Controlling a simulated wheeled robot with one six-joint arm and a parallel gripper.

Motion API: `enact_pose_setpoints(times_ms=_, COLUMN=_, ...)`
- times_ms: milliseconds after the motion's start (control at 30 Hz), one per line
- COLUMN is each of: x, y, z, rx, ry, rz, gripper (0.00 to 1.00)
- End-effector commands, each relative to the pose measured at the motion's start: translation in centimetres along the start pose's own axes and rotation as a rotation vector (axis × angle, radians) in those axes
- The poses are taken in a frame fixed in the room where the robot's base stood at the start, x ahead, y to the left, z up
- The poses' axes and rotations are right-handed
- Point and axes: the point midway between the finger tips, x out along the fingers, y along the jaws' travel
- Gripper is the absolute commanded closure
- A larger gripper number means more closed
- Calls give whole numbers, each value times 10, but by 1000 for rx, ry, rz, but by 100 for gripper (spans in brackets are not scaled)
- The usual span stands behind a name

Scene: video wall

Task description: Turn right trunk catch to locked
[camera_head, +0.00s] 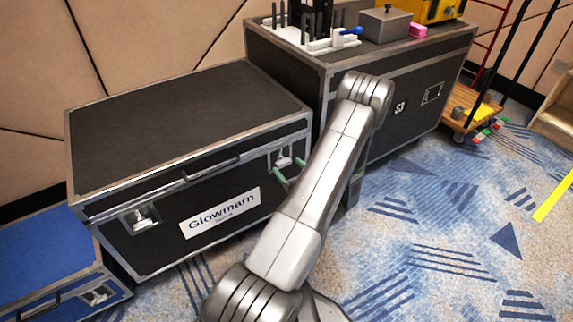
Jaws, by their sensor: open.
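The black trunk (130,248) with metal edging and a "Glowmarn" label stands at left centre, its lid down. Its right catch (284,159) is a small silver plate on the upper right of the front face. Whether the catch is turned to locked is too small to tell. The left catch (140,219) sits on the same face. I cannot tell whether the fingertips touch the catch.
A blue case (45,255) stands at lower left. A taller black case (425,80) stands behind at right, bearing a grey metal box (385,24) and other items. A wooden cart (468,100) is at far right. Blue patterned carpet (430,230) is clear at right.

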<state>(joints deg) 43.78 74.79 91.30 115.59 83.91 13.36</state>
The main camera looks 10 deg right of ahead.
Motion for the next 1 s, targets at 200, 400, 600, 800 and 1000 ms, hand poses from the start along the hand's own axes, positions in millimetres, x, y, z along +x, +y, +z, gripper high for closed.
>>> enact_pose_setpoints(times_ms=200, x=-50, y=-2, z=2, rx=4, ry=2, rz=-7, gripper=27)
enact_pose_setpoints(times_ms=400, x=-87, y=-1, z=1, rx=3, ry=1, rz=-5, gripper=27)
enact_pose_setpoints(times_ms=600, x=-108, y=0, z=1, rx=3, ry=0, rz=-2, gripper=27)
enact_pose_setpoints(times_ms=800, x=-114, y=0, z=0, rx=2, ry=0, rz=0, gripper=27)
enact_pose_setpoints(times_ms=1000, x=-114, y=0, z=0, rx=2, ry=0, rz=0, gripper=27)
